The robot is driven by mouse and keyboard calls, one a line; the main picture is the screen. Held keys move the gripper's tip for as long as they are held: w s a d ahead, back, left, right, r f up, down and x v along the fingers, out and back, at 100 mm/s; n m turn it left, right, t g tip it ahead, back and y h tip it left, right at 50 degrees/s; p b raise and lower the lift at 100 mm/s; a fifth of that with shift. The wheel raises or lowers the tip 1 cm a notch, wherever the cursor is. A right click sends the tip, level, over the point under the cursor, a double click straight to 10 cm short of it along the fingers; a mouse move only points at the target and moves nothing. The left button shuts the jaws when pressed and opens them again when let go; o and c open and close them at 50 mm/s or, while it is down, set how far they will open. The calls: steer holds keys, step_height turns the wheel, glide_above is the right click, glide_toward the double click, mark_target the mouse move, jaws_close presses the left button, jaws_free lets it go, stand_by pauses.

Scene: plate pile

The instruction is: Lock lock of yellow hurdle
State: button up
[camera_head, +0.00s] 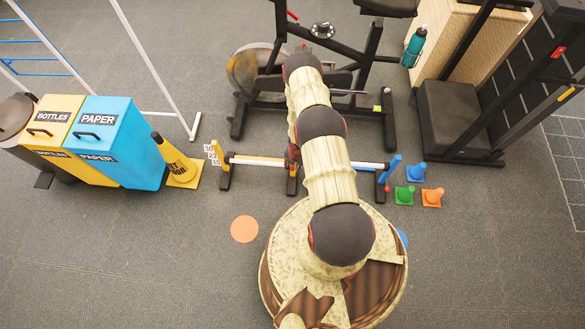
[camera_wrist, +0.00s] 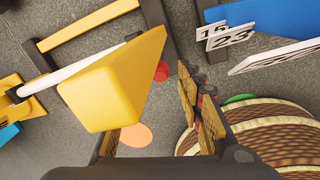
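The hurdle stands on the floor in the head view, with a white bar (camera_head: 258,161), a yellow upright (camera_head: 217,152) at its left end and a blue upright (camera_head: 390,167) at its right end. In the wrist view a large yellow block (camera_wrist: 110,85) sits close to the camera and covers part of the left finger. A red round part (camera_wrist: 161,71) shows just beyond it; which lock it belongs to is unclear. My gripper (camera_wrist: 150,130) looks open, fingers apart, the right one beside the yellow block. In the head view my arm hides most of the gripper.
Blue, green (camera_head: 404,195) and orange cones stand right of the hurdle. A yellow wet-floor cone (camera_head: 178,160) and bins (camera_head: 118,140) stand at left. An exercise bike (camera_head: 255,75) stands behind. An orange disc (camera_head: 245,229) lies on open floor in front.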

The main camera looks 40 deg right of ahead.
steer(key=shift+f, duration=0.2)
steer(key=shift+c, duration=0.7)
steer(key=c, duration=0.8)
jaws_close()
